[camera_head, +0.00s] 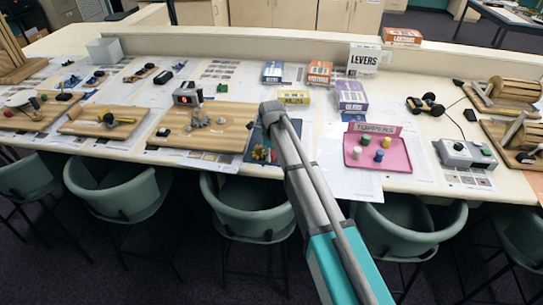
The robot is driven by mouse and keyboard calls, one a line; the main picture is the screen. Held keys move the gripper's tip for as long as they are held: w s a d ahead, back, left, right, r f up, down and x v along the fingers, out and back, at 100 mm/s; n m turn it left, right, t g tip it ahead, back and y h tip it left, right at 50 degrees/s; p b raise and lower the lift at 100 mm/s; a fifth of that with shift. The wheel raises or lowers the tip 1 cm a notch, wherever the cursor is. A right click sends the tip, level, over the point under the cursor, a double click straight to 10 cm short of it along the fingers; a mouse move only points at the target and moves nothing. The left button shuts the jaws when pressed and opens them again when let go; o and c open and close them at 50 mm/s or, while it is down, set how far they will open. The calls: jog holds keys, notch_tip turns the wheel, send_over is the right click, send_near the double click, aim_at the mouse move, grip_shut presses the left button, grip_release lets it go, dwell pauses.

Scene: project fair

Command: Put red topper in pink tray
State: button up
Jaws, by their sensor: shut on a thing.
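The pink tray (398,160) lies on the right part of the long table, with a pink sign reading TOPPERS at its back. In it stand a white, a green, a yellow and a blue topper; no red one shows there. My arm reaches up from the bottom to the table's middle, left of the tray. Its far end is over a dark blue board (250,156), where small reddish and yellowish bits show beside the arm. I cannot tell whether one is the red topper. My gripper is not discernible; the arm hides that spot.
A grey control box (465,154) stands right of the tray. A purple box (351,96) and a white LEVERS box (363,60) stand behind it. A wooden board (205,127) lies left of my arm. Green chairs (247,207) line the front edge.

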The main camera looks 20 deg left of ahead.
jog(key=shift+r, duration=0.15)
jog(key=shift+r+p, duration=0.95)
jog(key=shift+p, duration=0.15)
jog(key=s+d+r+p, duration=0.8)
jog(key=s+r+p, duration=0.2)
jog(key=s, duration=0.1)
jog(key=shift+s+r+p, duration=0.3)
jog(key=shift+r+p, duration=0.1)
notch_tip(320, 180, down, 3)
jog(key=b, duration=0.2)
jog(key=shift+r+b, duration=0.2)
jog(key=shift+b, duration=0.1)
